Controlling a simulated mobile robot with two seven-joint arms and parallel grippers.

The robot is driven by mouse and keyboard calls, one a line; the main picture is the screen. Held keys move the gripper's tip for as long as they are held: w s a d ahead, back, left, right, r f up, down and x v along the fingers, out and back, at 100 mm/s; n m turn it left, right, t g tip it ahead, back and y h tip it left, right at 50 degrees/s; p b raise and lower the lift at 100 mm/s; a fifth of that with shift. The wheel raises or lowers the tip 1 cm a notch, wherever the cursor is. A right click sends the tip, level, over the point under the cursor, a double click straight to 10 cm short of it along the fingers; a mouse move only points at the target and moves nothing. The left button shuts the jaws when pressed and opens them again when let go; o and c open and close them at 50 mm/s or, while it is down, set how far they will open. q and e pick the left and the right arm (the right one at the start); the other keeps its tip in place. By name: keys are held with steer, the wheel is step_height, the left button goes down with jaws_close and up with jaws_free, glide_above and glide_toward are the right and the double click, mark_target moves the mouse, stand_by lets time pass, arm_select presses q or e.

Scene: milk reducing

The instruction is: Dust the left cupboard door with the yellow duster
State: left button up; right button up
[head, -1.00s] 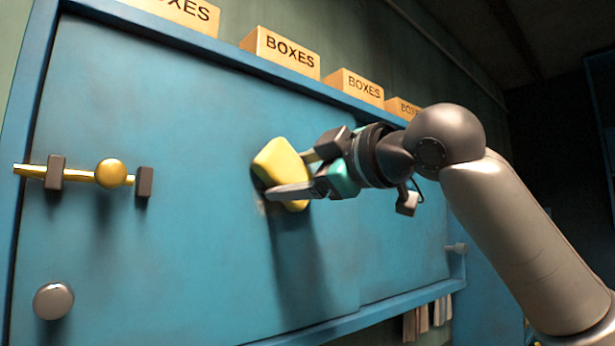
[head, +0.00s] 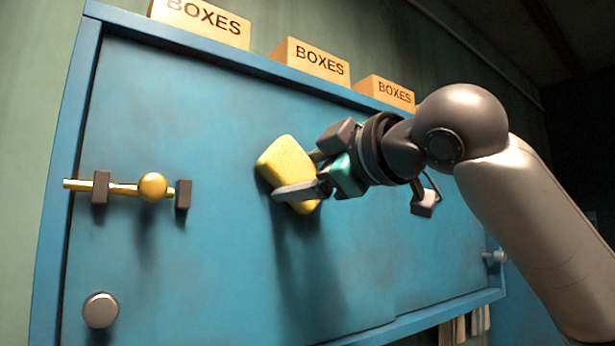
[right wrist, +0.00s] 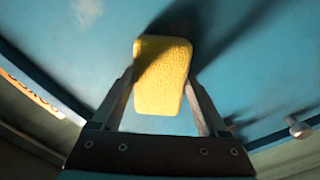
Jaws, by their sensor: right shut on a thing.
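The yellow duster (head: 288,163) is a rounded sponge-like block, held tilted against or very close to the blue left cupboard door (head: 215,240). My right gripper (head: 298,178) is shut on the duster, with a finger on each side. In the right wrist view the duster (right wrist: 162,75) sits between the two fingers (right wrist: 162,100), with the blue door behind it. A pale smudge (right wrist: 87,12) shows on the door there. Whether the duster touches the door is hard to tell. My left gripper is not in view.
A brass bolt with a ball knob (head: 153,187) and a round silver knob (head: 101,310) stick out at the door's left. Several boxes marked BOXES (head: 310,62) stand on the cupboard top. Another silver knob (head: 497,256) is at the lower right. The door's middle is otherwise clear.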

steer(key=shift+r, duration=0.5)
steer(key=w+d, duration=0.8)
steer(key=d, duration=0.3)
stand_by(0.8)
steer(key=shift+d+f, duration=0.1)
steer(key=b+v, duration=0.1)
steer(key=v, duration=0.5)
steer(key=shift+b, duration=0.35)
